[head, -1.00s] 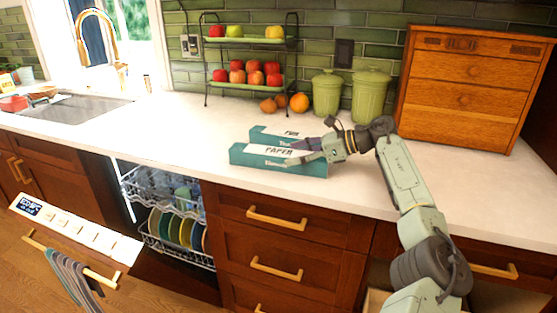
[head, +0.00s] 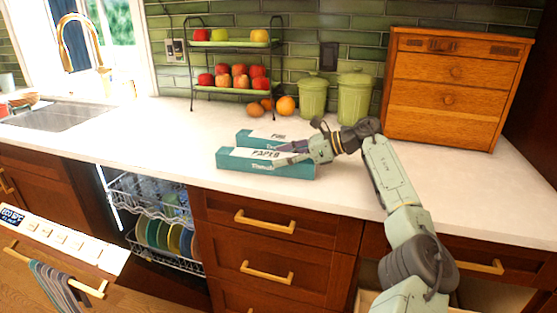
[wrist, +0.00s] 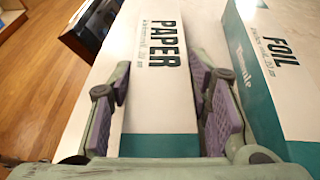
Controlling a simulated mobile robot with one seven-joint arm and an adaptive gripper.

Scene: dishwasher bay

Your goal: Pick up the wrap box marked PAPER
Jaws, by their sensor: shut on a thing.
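The teal and white wrap box marked PAPER (head: 240,161) lies on the white counter near its front edge. It also shows in the wrist view (wrist: 158,65), running lengthwise between the finger pads. My gripper (wrist: 162,105) is shut on the PAPER box, with a purple pad against each long side. In the head view my gripper (head: 298,154) reaches in from the right over the box's right part. A similar box marked FOIL (head: 262,139) lies just behind it; in the wrist view it (wrist: 275,70) is to the right, apart from the PAPER box.
A two-tier fruit rack (head: 236,66), loose oranges (head: 286,105), green canisters (head: 313,97) and a wooden drawer chest (head: 455,90) stand along the back wall. The open dishwasher (head: 158,222) is below the counter at left. The counter left of the boxes is clear.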

